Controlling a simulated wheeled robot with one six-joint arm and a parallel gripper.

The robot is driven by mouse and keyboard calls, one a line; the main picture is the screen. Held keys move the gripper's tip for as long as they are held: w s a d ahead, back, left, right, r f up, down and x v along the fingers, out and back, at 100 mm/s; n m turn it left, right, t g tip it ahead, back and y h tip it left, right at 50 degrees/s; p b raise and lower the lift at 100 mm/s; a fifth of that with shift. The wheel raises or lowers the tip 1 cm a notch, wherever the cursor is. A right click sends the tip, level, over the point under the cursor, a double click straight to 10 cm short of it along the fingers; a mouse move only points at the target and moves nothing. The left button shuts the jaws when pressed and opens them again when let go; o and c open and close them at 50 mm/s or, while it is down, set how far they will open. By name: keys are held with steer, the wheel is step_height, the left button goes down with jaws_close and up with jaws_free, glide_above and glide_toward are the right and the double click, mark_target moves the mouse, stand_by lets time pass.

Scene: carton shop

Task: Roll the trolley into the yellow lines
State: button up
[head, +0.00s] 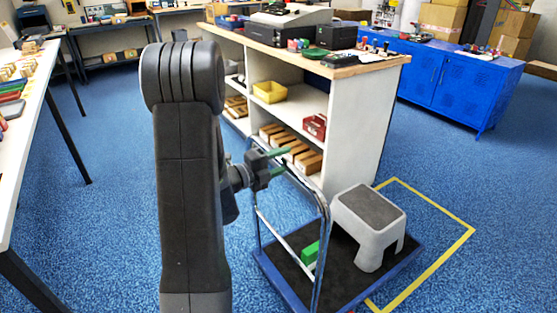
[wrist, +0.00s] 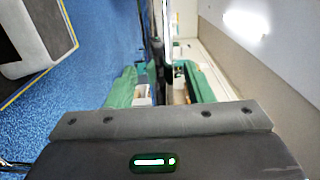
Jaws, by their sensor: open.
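The trolley (head: 340,286) has a blue-edged dark deck and a tubular metal push handle (head: 322,225) on its near left side. A grey step stool (head: 372,240) and a green box (head: 310,254) ride on it. Yellow lines (head: 440,208) on the floor show beyond and right of the deck; the trolley covers or hides the rest, so I cannot tell how much of it lies inside. My gripper (head: 280,162) is open at the handle's upper bar. In the wrist view, a bar (wrist: 159,35) runs between its green fingers (wrist: 160,86); contact is unclear.
A white shelf unit (head: 358,130) with a wooden top stands close behind the trolley. A blue cabinet (head: 450,85) is at the back right, and a white table (head: 22,150) at the left. Blue floor (head: 480,280) is clear to the right.

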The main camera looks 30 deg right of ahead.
steer(key=shift+d, duration=0.25)
jaws_close()
steer(key=shift+a+f, duration=0.1)
steer(key=shift+f, duration=0.05)
stand_by(1.2)
